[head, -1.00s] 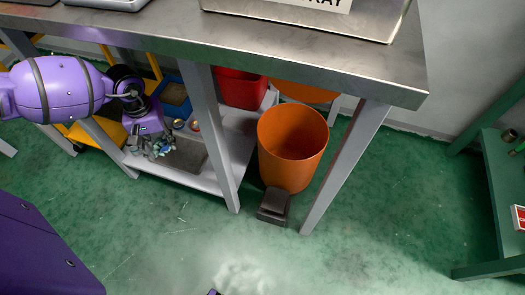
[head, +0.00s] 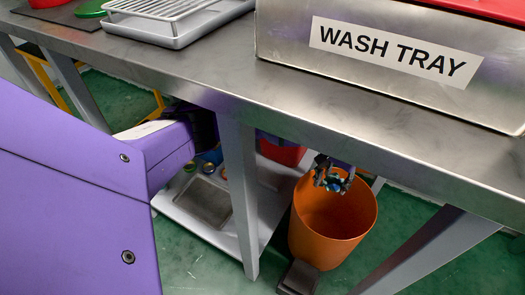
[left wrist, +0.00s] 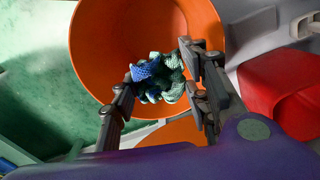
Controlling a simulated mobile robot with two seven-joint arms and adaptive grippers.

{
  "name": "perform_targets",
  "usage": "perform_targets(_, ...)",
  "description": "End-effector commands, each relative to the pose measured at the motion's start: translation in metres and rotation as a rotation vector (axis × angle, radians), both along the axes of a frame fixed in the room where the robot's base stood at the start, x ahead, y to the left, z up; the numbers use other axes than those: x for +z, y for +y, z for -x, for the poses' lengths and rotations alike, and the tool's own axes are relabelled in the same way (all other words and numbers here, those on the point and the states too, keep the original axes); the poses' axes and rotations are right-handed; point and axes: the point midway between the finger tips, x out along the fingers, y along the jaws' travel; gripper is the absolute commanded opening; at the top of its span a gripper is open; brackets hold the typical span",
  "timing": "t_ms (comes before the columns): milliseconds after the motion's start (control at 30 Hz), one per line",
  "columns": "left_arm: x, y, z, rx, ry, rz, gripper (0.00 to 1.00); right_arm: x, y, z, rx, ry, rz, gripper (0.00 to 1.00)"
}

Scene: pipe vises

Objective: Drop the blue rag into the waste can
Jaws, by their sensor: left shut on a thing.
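The orange waste can (head: 335,238) stands on the floor under the table, its mouth open upward. My left gripper (head: 334,182) is over the can's mouth, near its far rim. In the left wrist view the gripper (left wrist: 160,98) is shut on a crumpled blue and green rag (left wrist: 163,76), with the can's orange wall (left wrist: 105,50) behind it. In the head view only a small part of the rag shows between the fingers, and the tabletop hides part of my arm. My right gripper is not in view.
The metal table (head: 190,75) with the wash tray (head: 390,55) overhangs the can. A table leg (head: 239,195) stands left of it. A low white shelf (head: 225,238) and a red bin (left wrist: 285,95) are close by. A dark pedal (head: 298,279) sits in front.

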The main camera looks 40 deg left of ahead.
Motion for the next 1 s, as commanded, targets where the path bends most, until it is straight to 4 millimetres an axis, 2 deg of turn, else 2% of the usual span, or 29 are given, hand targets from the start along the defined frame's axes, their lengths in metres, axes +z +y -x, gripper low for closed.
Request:
perform_targets(167, -0.003, -0.004, -0.004, -0.008, -0.003, 0.001, 0.14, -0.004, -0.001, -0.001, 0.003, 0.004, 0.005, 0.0)
perform_targets(600, -0.052, -0.004, -0.002, -0.006, 0.0, 0.001, 0.14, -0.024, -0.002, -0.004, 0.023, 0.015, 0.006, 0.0)
perform_targets(967, -0.057, -0.003, -0.003, -0.006, -0.003, 0.001, 0.14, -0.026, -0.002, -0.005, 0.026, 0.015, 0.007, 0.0)
perform_targets(1000, -0.056, -0.003, -0.003, -0.006, -0.004, 0.001, 0.46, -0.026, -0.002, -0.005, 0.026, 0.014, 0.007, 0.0)
